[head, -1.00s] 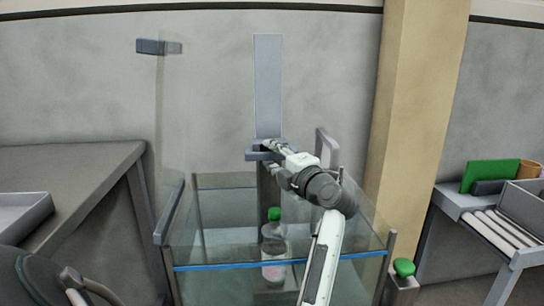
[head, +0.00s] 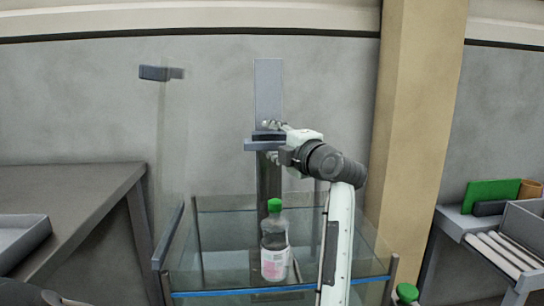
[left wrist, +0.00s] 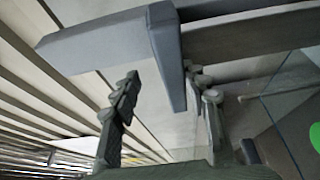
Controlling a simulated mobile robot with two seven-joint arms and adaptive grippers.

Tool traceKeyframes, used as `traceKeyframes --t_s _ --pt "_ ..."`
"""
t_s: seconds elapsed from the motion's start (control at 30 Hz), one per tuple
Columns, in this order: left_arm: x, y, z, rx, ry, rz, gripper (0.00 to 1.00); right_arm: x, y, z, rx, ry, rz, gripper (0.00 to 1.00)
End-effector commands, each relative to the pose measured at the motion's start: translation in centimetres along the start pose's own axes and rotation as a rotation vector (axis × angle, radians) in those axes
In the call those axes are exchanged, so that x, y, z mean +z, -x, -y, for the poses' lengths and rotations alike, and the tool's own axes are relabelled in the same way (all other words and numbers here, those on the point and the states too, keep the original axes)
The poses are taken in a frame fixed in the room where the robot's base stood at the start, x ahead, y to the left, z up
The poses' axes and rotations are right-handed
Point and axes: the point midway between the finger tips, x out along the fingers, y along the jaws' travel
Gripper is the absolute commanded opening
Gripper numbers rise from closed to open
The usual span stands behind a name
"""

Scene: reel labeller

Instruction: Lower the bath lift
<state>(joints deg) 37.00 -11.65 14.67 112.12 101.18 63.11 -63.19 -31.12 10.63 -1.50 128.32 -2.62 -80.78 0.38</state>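The bath lift's grey handle (head: 264,144) sits on a tall upright column (head: 268,85) behind the glass bath (head: 235,294). A clear bottle (head: 275,258) with a green cap stands upright inside the bath; its top shows above the blue-edged front rim. My left gripper (head: 272,130) is at the handle, and its arm reaches over the bath's right side. In the left wrist view the grey handle (left wrist: 165,45) has a part hanging between the spread fingers, close to the right finger and with a gap at the left one. My right gripper is not in view.
A grey table (head: 70,205) with a tray stands at the left. A tan pillar (head: 415,120) rises behind at the right. A roller conveyor (head: 495,250) with a green panel (head: 490,193) stands at the far right. A grey bracket (head: 160,73) juts out at the upper left.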

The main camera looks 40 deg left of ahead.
Motion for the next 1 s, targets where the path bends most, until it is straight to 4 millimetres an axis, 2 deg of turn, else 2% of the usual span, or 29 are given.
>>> traceKeyframes --t_s 0.07,0.43,1.0 --pt "0.0 0.1 -0.5 0.005 0.002 0.001 0.40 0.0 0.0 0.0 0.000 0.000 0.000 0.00" --pt "0.0 0.4 -0.6 0.005 0.001 0.002 0.40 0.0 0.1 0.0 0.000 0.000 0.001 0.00" --pt "0.1 4.3 -0.3 0.001 0.001 0.002 0.40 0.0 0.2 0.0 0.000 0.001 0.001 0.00"
